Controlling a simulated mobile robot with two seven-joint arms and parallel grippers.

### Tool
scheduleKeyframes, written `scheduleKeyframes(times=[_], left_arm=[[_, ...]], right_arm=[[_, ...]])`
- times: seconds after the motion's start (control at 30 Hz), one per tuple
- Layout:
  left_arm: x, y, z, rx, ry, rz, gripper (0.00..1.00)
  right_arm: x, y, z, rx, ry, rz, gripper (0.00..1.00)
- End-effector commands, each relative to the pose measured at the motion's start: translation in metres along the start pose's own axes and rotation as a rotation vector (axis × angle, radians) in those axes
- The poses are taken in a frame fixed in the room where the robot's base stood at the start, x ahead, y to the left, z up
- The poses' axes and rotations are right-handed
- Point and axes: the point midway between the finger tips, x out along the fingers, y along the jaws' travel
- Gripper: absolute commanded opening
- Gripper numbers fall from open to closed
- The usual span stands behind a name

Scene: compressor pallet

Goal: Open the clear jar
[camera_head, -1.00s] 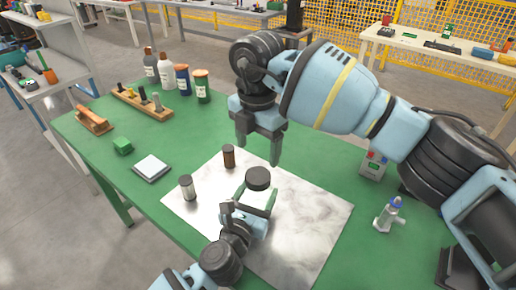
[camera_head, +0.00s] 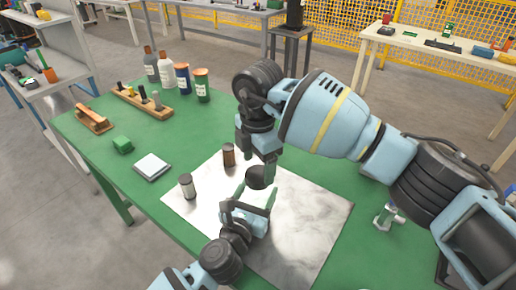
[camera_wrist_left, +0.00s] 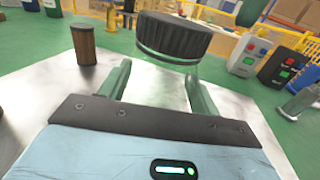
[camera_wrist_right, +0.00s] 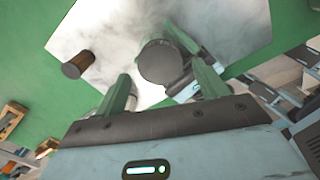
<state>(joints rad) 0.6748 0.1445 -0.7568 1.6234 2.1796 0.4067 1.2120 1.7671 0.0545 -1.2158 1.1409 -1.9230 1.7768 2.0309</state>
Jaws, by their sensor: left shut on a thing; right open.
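The clear jar stands on the pale sheet with its dark ridged lid (camera_head: 257,178) on top; the lid also shows in the left wrist view (camera_wrist_left: 174,37) with a thin band of clear glass below it. My left gripper (camera_head: 256,199) is shut around the jar from the near side, and the jar's body is mostly hidden. My right gripper (camera_head: 258,157) is open, pointing down just above the lid. In the right wrist view the round lid (camera_wrist_right: 160,62) lies between and beyond its green fingertips; I see no contact.
A brown jar (camera_head: 229,155) and a dark-capped jar (camera_head: 186,187) stand left on the pale sheet (camera_head: 310,222). A green block (camera_head: 122,145), a square pad (camera_head: 152,167) and several bottles stand farther left and back. A white fixture (camera_head: 388,215) stands right.

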Motion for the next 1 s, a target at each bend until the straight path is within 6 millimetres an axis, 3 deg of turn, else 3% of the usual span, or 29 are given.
scheduleKeyframes(times=[0.23, 0.6, 0.93, 1.0], left_arm=[[0.000, 0.000, -0.001, 0.001, 0.002, 0.000, 0.00], [0.000, 0.000, -0.001, 0.001, 0.002, 0.000, 0.00], [0.000, 0.000, -0.001, 0.001, 0.002, 0.000, 0.00], [0.000, 0.000, -0.001, 0.001, 0.002, 0.000, 0.00]], right_arm=[[0.024, 0.000, 0.000, 0.001, 0.000, 0.000, 0.72], [0.028, 0.000, 0.000, 0.000, 0.000, 0.000, 0.71], [0.028, 0.000, 0.000, 0.000, 0.000, 0.000, 0.28], [0.028, 0.000, 0.000, -0.003, 0.000, 0.000, 0.27]])
